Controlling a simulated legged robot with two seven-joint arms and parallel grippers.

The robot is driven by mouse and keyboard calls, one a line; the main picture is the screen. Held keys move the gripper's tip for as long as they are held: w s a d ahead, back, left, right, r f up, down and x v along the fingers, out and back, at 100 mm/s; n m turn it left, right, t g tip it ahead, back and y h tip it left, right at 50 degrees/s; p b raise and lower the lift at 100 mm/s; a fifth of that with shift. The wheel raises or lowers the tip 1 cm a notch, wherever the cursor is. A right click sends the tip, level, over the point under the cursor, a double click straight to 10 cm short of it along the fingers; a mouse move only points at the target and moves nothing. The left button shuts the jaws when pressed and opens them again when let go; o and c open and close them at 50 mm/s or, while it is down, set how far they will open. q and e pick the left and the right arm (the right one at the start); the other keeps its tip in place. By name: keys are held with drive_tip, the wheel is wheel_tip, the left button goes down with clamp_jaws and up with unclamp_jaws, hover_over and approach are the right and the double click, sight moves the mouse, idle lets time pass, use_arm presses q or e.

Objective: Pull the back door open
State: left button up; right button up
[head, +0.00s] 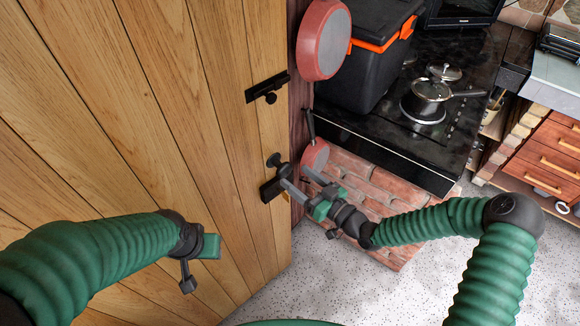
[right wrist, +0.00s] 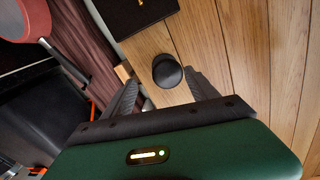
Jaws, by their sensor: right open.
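The wooden plank door (head: 185,110) fills the left of the head view, its edge beside a dark reddish post. A black round knob (head: 273,160) stands out from it above a black plate (head: 268,190). A black latch (head: 266,88) sits higher up. My right gripper (head: 293,176) is open at the knob. In the right wrist view the knob (right wrist: 167,71) shows between the spread fingers (right wrist: 160,80); contact cannot be told. My left gripper (head: 195,268) hangs in front of the lower door, apart from the knob; its jaw opening is unclear.
A brick plinth (head: 365,180) stands behind my right arm. A black stove (head: 400,150) bears a pot (head: 428,98) and a black box with orange trim (head: 365,50). Red pans (head: 325,40) hang beside the door. Speckled floor (head: 340,290) is clear in front.

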sight(288, 174)
drive_tip(key=a, duration=0.1)
drive_tip(key=w+a, duration=0.1)
drive_tip(key=a, duration=0.1)
drive_tip(key=w+a, duration=0.1)
drive_tip(key=a, duration=0.1)
drive_tip(key=shift+w+a+r, duration=0.2)
drive_tip(key=shift+r, duration=0.1)
drive_tip(key=shift+w+d+f, duration=0.1)
drive_tip(key=shift+w+d, duration=0.05)
drive_tip(key=shift+d, duration=0.85)
drive_tip(key=shift+c, duration=0.5)
drive_tip(key=shift+d, duration=0.15)
drive_tip(key=shift+c, duration=2.4)
drive_tip(key=shift+a, duration=0.65)
drive_tip(key=c, duration=0.5)
drive_tip(key=shift+a, duration=0.15)
clamp_jaws()
drive_tip(key=shift+d, duration=0.35)
use_arm(q)
drive_tip(key=shift+s+a+r, duration=0.4)
drive_tip(key=shift+a, duration=0.15)
use_arm(e)
drive_tip(key=shift+d, duration=0.1)
